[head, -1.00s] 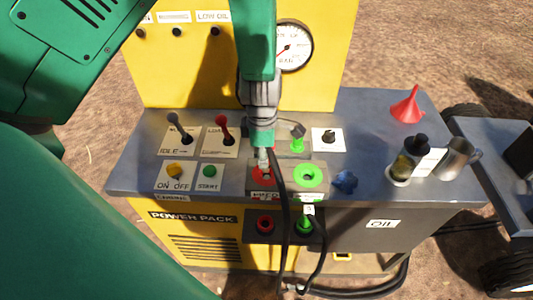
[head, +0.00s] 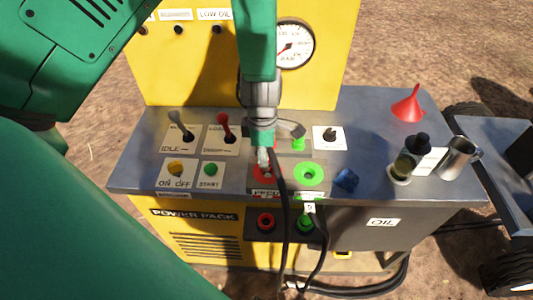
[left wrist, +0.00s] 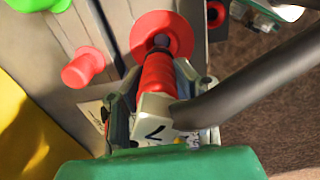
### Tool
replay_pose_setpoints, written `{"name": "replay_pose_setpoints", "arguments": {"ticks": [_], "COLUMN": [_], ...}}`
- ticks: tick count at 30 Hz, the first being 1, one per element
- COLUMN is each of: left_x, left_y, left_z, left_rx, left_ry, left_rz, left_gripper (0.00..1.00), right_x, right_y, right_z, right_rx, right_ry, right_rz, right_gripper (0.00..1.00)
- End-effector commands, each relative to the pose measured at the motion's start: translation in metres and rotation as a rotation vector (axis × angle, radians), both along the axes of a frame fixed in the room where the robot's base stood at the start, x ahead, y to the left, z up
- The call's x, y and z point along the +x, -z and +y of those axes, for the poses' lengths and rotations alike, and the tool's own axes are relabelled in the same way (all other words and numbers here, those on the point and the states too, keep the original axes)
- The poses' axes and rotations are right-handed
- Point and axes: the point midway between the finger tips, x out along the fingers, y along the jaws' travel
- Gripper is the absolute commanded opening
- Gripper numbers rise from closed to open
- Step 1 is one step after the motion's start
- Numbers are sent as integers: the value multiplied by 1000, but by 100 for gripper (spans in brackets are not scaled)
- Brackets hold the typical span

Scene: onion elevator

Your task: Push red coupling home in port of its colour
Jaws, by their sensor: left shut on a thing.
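My left gripper (head: 264,152) comes down from above onto the power pack's panel. In the left wrist view, my left gripper (left wrist: 153,103) is shut on the red coupling (left wrist: 157,76), which has a thick black hose. The coupling points at the red port (left wrist: 175,24), a red ring with a dark hole. Its tip overlaps the hole, but I cannot tell how deep it sits. In the head view, the red port (head: 261,175) is partly hidden by the coupling and hose. The green port (head: 309,174) is to its right and looks empty. My right gripper is not in view.
Switches stand left of the ports, including a red lever (head: 224,125). Dark hoses hang down the front.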

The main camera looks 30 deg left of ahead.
Motion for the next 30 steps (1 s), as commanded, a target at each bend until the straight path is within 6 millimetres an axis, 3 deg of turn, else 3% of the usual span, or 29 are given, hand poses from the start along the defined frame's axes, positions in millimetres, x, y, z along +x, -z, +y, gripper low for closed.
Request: {"name": "replay_pose_setpoints", "arguments": {"ticks": [30], "left_x": [0], "left_y": [0], "left_z": [-3], "left_rx": [0], "left_ry": [-1], "left_rz": [-1], "left_gripper": [0], "right_x": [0], "right_y": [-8], "right_z": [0], "right_rx": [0], "right_ry": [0], "right_rz": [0], "right_gripper": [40]}}
